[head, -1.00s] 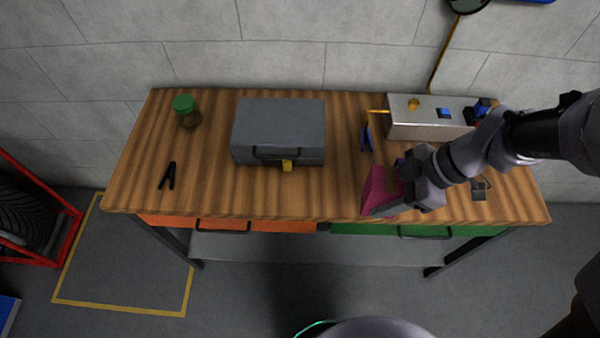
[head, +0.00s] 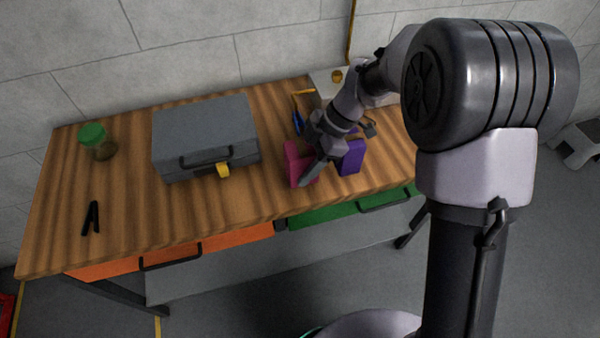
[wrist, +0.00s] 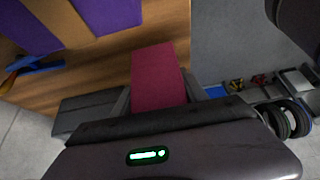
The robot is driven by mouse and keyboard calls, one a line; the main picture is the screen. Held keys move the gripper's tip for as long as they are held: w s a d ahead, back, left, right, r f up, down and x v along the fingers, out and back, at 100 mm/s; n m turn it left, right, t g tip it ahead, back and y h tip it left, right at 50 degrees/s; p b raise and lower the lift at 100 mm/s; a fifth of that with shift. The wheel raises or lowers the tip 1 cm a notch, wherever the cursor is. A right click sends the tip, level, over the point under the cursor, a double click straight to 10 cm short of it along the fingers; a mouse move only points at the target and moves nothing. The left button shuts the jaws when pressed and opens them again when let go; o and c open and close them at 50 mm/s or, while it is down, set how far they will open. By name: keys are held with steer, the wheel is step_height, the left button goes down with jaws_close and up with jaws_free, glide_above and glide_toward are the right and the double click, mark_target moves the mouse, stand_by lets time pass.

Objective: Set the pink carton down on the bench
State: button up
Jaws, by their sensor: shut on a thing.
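The pink carton (head: 296,160) is held by my gripper (head: 312,170) over the right half of the wooden bench (head: 240,205), close to its front edge. The carton also shows in the wrist view (wrist: 158,75), between my fingers. My gripper is shut on it. I cannot tell whether the carton's base touches the bench top. A purple carton (head: 351,157) stands just right of my gripper. It also shows in the wrist view (wrist: 105,15).
A grey toolbox (head: 205,135) with a yellow latch stands left of the pink carton. A green-lidded jar (head: 93,138) and black pliers (head: 91,218) are at the left. A blue-handled tool (head: 298,122) lies behind the carton.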

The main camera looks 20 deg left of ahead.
mark_target(301, 172)
steer(key=shift+w+a+f, duration=0.2)
steer(key=shift+w+f, duration=0.05)
steer(key=shift+w, duration=0.05)
steer(key=shift+f+b, duration=0.9)
steer(key=shift+f, duration=0.6)
steer(key=shift+f, duration=0.15)
steer(key=o, duration=1.5)
